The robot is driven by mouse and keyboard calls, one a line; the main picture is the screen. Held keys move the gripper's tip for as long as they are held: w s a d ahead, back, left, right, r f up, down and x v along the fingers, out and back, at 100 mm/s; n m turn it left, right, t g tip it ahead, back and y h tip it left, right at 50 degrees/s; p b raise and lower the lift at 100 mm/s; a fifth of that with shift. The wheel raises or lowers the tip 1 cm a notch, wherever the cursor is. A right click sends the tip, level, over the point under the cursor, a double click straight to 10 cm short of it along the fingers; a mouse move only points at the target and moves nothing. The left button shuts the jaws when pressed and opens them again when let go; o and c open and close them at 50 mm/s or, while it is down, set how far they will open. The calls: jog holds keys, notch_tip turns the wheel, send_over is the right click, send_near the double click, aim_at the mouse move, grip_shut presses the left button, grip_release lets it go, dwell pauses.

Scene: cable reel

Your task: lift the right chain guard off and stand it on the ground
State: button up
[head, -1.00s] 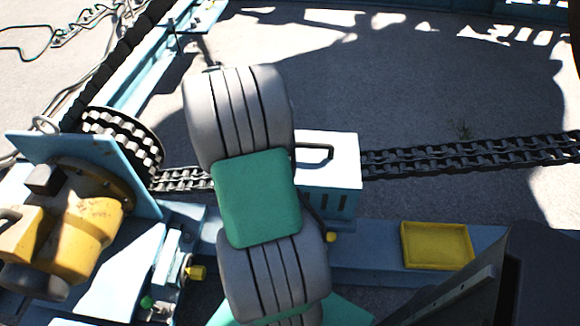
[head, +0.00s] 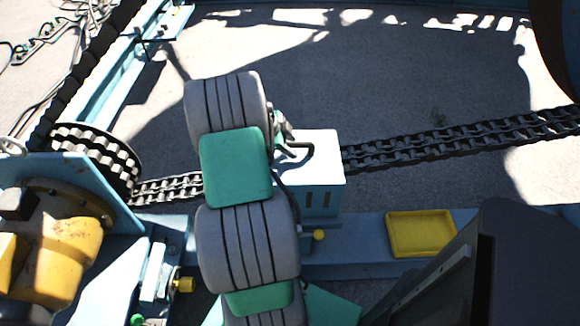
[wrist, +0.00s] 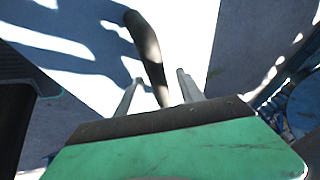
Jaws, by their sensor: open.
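The chain guard (head: 322,180), a pale blue box with a white-lit top and slots in its front, stands over the chain right of my arm. Its black handle (head: 300,152) is on top, partly hidden by my gripper (head: 286,146). In the wrist view, the dark handle (wrist: 148,50) runs between the two grey fingers of my gripper (wrist: 160,77), above the bright top of the guard (wrist: 185,25). The fingers are apart, one on each side of the handle. Whether they touch it I cannot tell.
The chain (head: 460,138) runs right from the guard. A yellow tray (head: 420,234) sits on the blue frame beam (head: 365,240). A yellow motor (head: 65,250) and checkered drum (head: 95,155) stand at left. Grey ground (head: 370,75) behind the chain is clear.

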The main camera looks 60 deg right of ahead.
jog(key=shift+f+b, duration=0.25)
jog(key=shift+b, duration=0.2)
jog(key=shift+c, duration=0.2)
grip_shut()
dwell(0.5)
dwell(0.9)
jog(key=shift+r, duration=0.15)
